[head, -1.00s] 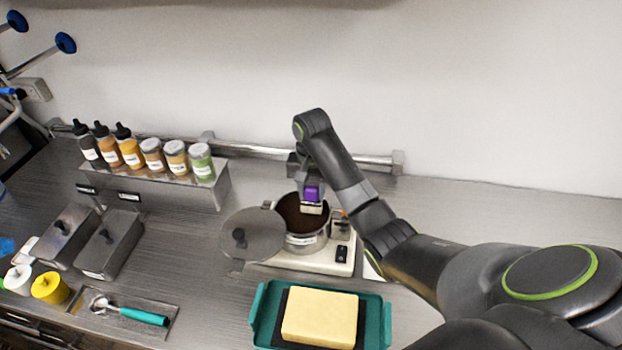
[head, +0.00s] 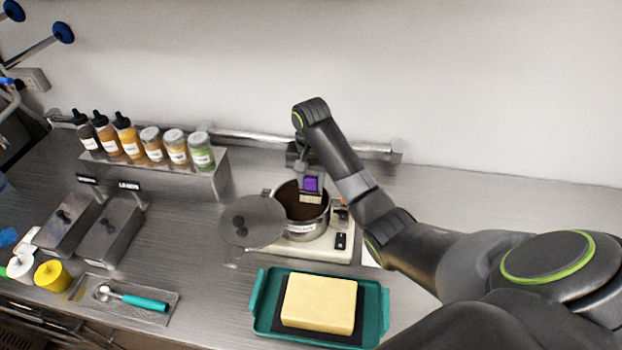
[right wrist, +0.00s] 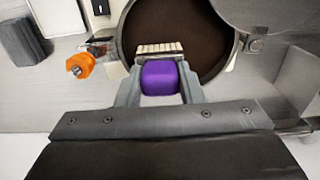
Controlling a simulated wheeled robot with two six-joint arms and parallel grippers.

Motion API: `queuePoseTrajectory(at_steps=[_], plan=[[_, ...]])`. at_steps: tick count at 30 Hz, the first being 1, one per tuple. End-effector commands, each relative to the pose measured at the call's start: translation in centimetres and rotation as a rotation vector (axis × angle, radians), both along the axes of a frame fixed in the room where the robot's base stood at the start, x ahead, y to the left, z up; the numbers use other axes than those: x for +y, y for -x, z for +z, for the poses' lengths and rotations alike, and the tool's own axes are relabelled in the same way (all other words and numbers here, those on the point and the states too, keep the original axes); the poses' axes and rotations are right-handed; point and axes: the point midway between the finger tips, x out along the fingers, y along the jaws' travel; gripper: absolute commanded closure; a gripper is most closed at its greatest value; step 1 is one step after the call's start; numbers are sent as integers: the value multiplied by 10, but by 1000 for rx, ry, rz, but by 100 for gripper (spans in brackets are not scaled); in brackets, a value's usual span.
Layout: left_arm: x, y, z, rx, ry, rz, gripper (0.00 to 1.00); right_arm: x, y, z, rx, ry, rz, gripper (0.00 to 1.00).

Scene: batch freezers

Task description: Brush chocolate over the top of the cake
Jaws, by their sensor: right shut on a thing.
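A pale yellow rectangular cake (head: 319,303) lies on a dark board on a teal tray (head: 262,318) at the front of the counter. A metal pot of dark chocolate (head: 301,226) stands behind it on a white warmer, its lid (head: 251,221) swung open to the left. My right gripper (head: 311,183) is shut on the purple handle of a brush (right wrist: 160,77). The pale bristles (right wrist: 159,48) are over the pot's opening in the right wrist view, near its rim; whether they touch the chocolate I cannot tell. My left gripper is not in view.
A shelf (head: 215,173) with several bottles and jars stands at the back left. Steel lidded containers (head: 108,237), a teal-handled scoop (head: 140,301) and a yellow-capped thing (head: 52,276) are at the left.

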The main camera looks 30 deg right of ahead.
Motion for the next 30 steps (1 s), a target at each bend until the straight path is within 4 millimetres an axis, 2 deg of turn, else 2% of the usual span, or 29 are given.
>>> queuePoseTrajectory(at_steps=[30], plan=[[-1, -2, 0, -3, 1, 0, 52, 0, 0, -8, 1, -1, 0, 84]])
